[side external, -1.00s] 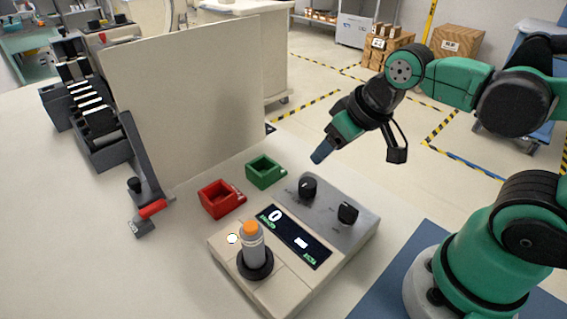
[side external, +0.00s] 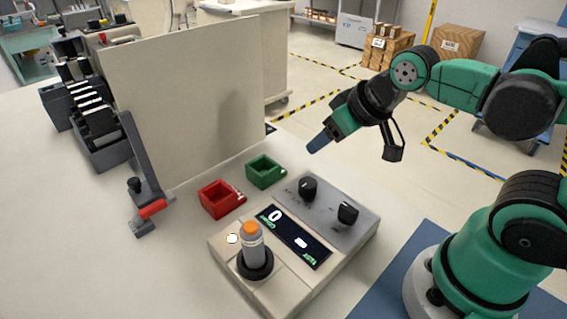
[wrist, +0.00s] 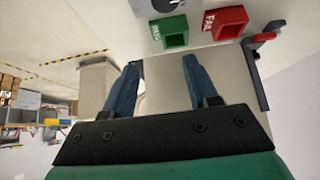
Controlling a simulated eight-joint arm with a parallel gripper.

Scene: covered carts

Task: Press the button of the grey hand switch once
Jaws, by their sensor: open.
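The grey hand switch (side external: 254,253) stands upright in a round black holder on the front left of the beige control box. Its orange button (side external: 250,228) faces up on its top end. My gripper (side external: 318,143) hangs in the air beyond the box, above and behind its knobs, well apart from the switch. In the wrist view my gripper (wrist: 157,85) has its two blue fingers wide apart with nothing between them. The hand switch does not show in the wrist view.
The control box has a dark display (side external: 295,243) and two black knobs (side external: 347,212). A red bin (side external: 221,199) and a green bin (side external: 265,172) sit behind it. A tall beige panel (side external: 190,95) and a rack with a red-handled lever (side external: 152,209) stand at left.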

